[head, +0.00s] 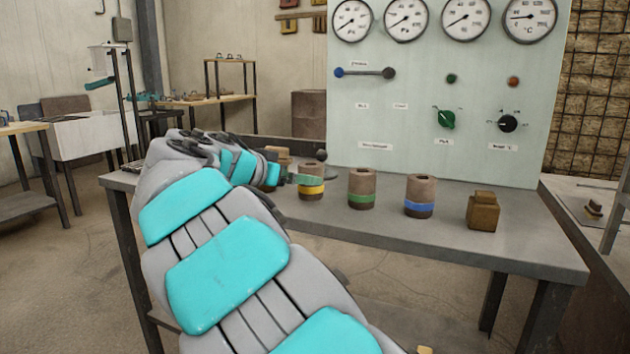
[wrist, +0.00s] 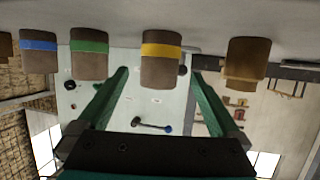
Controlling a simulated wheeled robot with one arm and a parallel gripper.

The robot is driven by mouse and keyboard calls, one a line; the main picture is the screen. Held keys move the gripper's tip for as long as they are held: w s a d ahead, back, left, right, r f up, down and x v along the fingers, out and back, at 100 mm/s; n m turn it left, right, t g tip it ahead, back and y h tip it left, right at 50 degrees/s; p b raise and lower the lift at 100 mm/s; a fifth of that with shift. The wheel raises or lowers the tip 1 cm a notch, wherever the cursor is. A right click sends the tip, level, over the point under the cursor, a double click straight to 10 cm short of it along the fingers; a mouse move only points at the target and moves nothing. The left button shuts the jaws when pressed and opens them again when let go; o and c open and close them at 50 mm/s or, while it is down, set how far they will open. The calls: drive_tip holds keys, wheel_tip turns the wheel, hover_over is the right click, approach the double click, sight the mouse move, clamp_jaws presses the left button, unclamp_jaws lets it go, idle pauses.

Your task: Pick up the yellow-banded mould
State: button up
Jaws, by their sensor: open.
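The yellow-banded mould (head: 313,190) is a brown cylinder standing on the grey bench, left of the green-banded mould (head: 361,190) in the head view. My gripper (head: 298,180) is at its left side there, with a green finger partly overlapping it. In the wrist view, which is upside down, my gripper (wrist: 160,74) is open. The yellow-banded mould (wrist: 161,68) appears between the two fingertips, with gaps on both sides. I cannot tell how deep it sits between them. My arm hides part of the bench.
The blue-banded mould (head: 420,197) and a square brown block (head: 483,212) stand farther right on the bench (head: 450,243). Another brown piece (wrist: 246,62) is beside the yellow-banded mould in the wrist view. A gauge panel (head: 435,110) rises behind. The bench front is clear.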

drive_tip(key=p+x, duration=0.1)
drive_tip(key=x, duration=0.5)
drive_tip(key=shift+w+r, duration=0.1)
clamp_jaws()
idle(0.7)
